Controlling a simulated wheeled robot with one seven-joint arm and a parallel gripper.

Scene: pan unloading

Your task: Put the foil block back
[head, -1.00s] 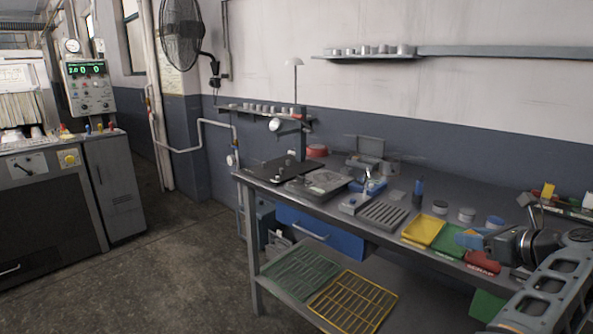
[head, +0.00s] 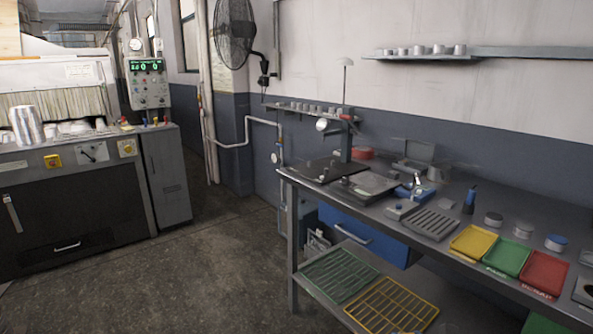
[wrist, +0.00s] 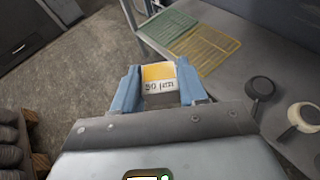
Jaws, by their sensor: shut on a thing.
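My gripper (wrist: 158,88) shows in the wrist view with its two blue fingers shut on the foil block (wrist: 158,72). The block has a yellow band, a white label with upside-down print that seems to read "50 µm", and a darker part nearer the palm. It is held clear of the bench, with the floor and bench edge behind it. My gripper and the block are out of the head view. A grey grooved rack (head: 431,223) lies on the bench in the head view; I cannot tell whether it belongs to the block.
Yellow (head: 472,241), green (head: 507,258) and red (head: 545,273) trays line the bench front. Small round pots (head: 493,218) stand behind them. Green (head: 340,273) and yellow (head: 391,305) grids lie on the lower shelf. Floor (head: 190,275) is open between bench and left machine (head: 75,212).

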